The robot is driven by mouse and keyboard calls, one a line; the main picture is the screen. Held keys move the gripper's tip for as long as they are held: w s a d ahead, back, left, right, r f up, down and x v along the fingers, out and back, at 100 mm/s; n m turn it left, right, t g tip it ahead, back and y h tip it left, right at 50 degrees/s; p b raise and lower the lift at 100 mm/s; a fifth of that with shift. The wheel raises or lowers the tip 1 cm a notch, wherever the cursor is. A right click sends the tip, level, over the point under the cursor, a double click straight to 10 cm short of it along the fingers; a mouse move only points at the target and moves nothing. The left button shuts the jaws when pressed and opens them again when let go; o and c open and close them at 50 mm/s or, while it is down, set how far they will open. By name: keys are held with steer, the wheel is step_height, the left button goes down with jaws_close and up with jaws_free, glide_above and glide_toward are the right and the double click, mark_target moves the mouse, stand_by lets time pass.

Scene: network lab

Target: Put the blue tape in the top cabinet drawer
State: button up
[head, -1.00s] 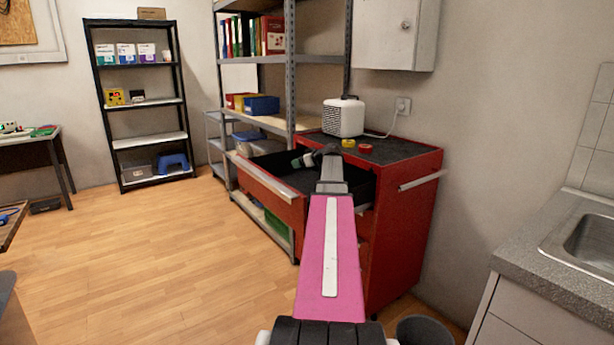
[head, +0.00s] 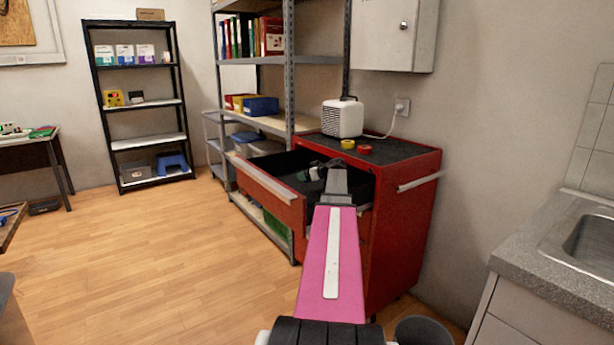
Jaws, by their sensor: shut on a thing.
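The red tool cabinet (head: 402,235) stands by the wall, and its top drawer (head: 268,187) is pulled far out, showing a dark interior. My gripper (head: 312,174) is over the open drawer, low near its inside, with my pink arm reaching up from the bottom. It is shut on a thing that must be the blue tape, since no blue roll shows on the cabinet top. The tape itself is hidden or too small to make out. A small greenish-white patch shows at the gripper; I cannot tell what it is.
A yellow tape roll (head: 347,144), a red tape roll (head: 365,149) and a white heater (head: 343,118) stand on the cabinet top. A metal shelf unit (head: 289,80) is behind the drawer. A sink counter (head: 540,245) is at right. The wooden floor at left is clear.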

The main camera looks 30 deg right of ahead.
steer(key=shift+f, duration=0.55)
steer(key=o, duration=0.9)
steer(key=shift+r, duration=0.1)
steer(key=shift+r, duration=0.35)
steer(key=v, duration=1.2)
steer(key=shift+r, duration=0.15)
